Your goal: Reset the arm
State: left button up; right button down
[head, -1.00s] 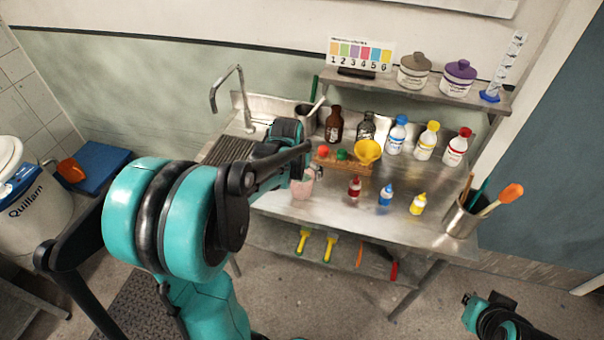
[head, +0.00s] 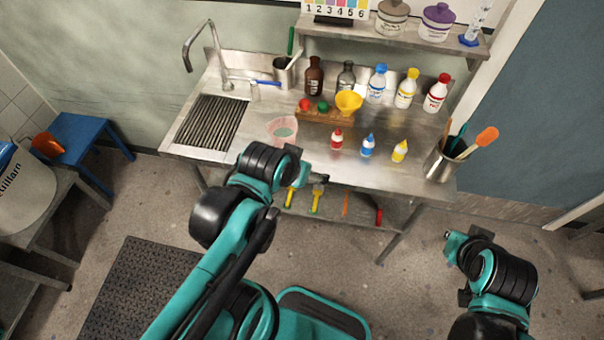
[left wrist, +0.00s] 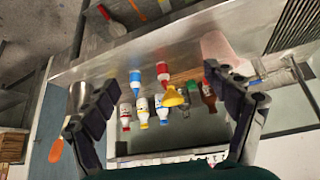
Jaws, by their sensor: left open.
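My left gripper (head: 308,178) hangs in front of the steel bench's front edge, below the pink-tinted beaker (head: 282,130) in the head view. In the left wrist view its two fingers (left wrist: 160,80) are spread wide apart with nothing between them. The beaker stands on the bench, apart from the gripper, and also shows in the left wrist view (left wrist: 218,46). My right gripper (head: 456,243) is at the lower right, over the floor and clear of the bench; its fingers are too unclear to tell whether they are open.
The steel bench (head: 235,150) holds a sink, several bottles, a wooden rack (head: 325,116) with a yellow funnel (head: 348,101), three small dropper bottles and a brush pot (head: 440,166). Tools hang or lie below. A large bucket (head: 22,190) stands left. Floor in front is free.

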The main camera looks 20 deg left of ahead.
pick_arm(q)
jog(key=shift+s+d+f, duration=0.25)
jog(key=shift+s+d, duration=0.25)
jog(key=shift+s, duration=0.2)
